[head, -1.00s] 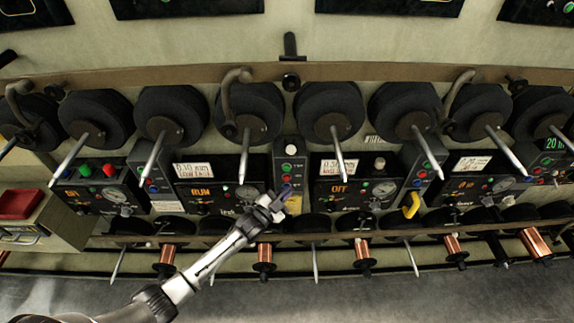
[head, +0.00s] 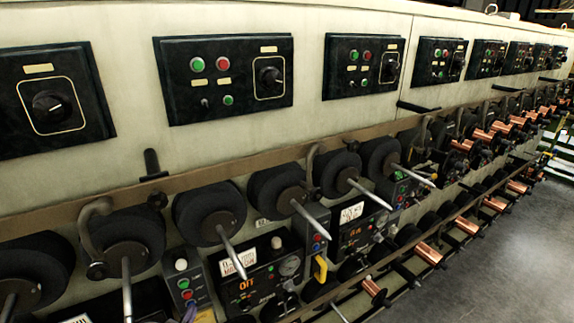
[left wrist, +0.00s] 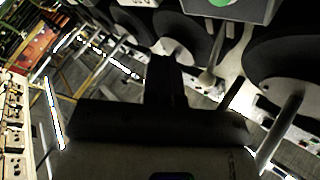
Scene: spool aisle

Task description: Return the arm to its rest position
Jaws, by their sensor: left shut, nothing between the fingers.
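My left gripper (left wrist: 167,68) shows in the left wrist view as a dark, shadowed shape with its fingers together and nothing held. Its wide dark body fills the lower middle of that view. Dark round spool holders with pale spindles are beyond it at the top and right; I cannot tell how much space is between. In the head view I cannot make out the left arm clearly. My right gripper is in neither view.
A row of black spool holders (head: 209,212) with protruding metal spindles runs along the machine. Control panels (head: 224,79) are above, and copper spools (head: 428,253) sit below. A yellow handle (head: 320,268) sticks out. Grey floor (head: 470,275) is clear at right.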

